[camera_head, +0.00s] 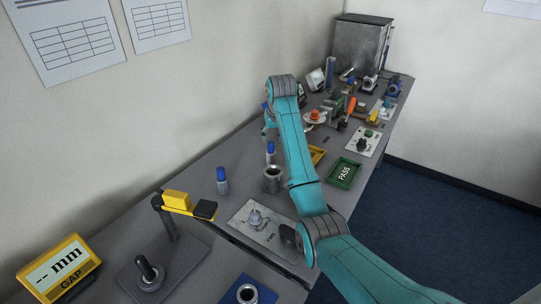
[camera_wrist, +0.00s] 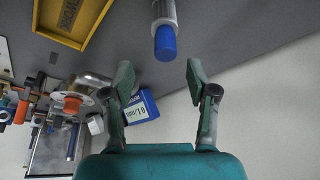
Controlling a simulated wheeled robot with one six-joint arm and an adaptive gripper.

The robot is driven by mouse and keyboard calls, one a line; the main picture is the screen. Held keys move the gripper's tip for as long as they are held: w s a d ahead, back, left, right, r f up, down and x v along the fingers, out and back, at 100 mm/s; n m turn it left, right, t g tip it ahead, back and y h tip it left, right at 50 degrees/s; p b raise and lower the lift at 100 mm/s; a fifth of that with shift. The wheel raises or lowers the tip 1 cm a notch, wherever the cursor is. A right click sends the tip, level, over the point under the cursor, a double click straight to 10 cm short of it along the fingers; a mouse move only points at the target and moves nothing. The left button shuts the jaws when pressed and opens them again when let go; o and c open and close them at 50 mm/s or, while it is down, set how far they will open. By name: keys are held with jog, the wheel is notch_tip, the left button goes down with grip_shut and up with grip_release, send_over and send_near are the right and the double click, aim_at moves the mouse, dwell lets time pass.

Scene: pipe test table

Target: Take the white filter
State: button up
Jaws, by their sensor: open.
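I cannot make out for sure which thing is the white filter. A blue-and-white box with print (camera_wrist: 142,107) lies beyond my left finger in the wrist view, partly covered by it. A small white piece (camera_wrist: 95,124) lies left of that box. My gripper (camera_wrist: 160,73) is open, and nothing is between its fingers. A pale grey cylinder with a blue end (camera_wrist: 165,42) is ahead of the fingertips, apart from them. In the head view my arm hides most of the gripper, and a blue-capped cylinder (camera_head: 270,152) stands just below it.
Another blue-capped cylinder (camera_head: 222,182) and a grey metal cup (camera_head: 272,179) stand nearby. A yellow tray (camera_wrist: 70,20) and a green PASS tray (camera_head: 344,173) lie to the side. Tools and fittings crowd the table's far end. The wall (camera_head: 230,60) runs close along the table's left edge.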

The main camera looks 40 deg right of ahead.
aim_at(271, 143)
jog(key=x, duration=0.4)
jog(key=shift+w+a, duration=0.1)
jog(key=shift+a, duration=0.25)
jog(key=shift+w+d+f, duration=0.15)
jog(key=shift+w+f, duration=0.1)
jog(key=shift+f, duration=0.35)
grip_shut()
